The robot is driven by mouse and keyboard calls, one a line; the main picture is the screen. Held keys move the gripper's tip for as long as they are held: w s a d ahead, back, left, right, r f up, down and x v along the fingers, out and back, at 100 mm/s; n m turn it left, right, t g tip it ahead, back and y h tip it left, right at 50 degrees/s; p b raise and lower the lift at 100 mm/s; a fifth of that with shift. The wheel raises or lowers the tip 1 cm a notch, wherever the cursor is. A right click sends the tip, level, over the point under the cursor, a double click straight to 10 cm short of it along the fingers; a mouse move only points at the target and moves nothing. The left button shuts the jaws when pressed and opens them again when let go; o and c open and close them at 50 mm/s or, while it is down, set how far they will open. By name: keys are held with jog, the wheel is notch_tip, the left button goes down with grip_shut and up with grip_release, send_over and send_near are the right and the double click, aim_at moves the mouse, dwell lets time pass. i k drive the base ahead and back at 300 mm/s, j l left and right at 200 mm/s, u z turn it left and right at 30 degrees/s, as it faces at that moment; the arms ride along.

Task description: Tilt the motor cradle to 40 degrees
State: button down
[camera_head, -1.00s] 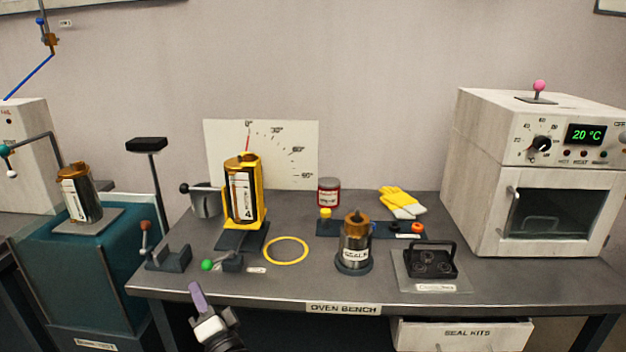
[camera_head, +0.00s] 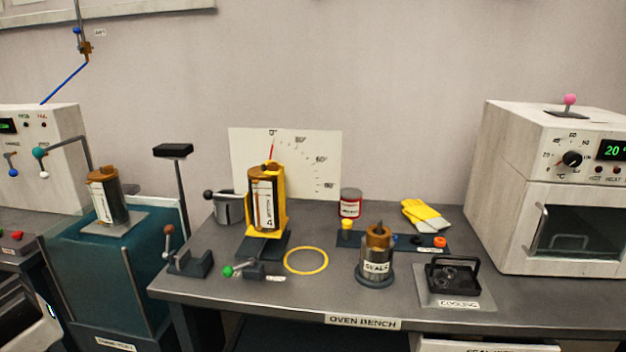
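The yellow motor cradle (camera_head: 281,203) stands upright on a dark base at the left of the oven bench. It holds a dark motor can (camera_head: 263,203) with a brown-gold top and a white label. Behind it is a white angle board (camera_head: 325,150) marked from 0° to 90°. Its red pointer (camera_head: 271,148) stands near the 0° mark. A small lever with a green knob (camera_head: 227,271) sits in front of the cradle base. My gripper's fingers are not visible. A dark and white shape at the lower left edge may be part of my arm.
A yellow ring (camera_head: 306,261) lies right of the cradle. The seals canister (camera_head: 376,261), a red-labelled can (camera_head: 350,203), gloves (camera_head: 425,215) and a cooling rack (camera_head: 453,278) are further right. The white oven (camera_head: 505,200) stands at the right end.

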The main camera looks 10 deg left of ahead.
aim_at(209, 194)
jog(key=i+j, duration=0.85)
jog(key=i, duration=0.15)
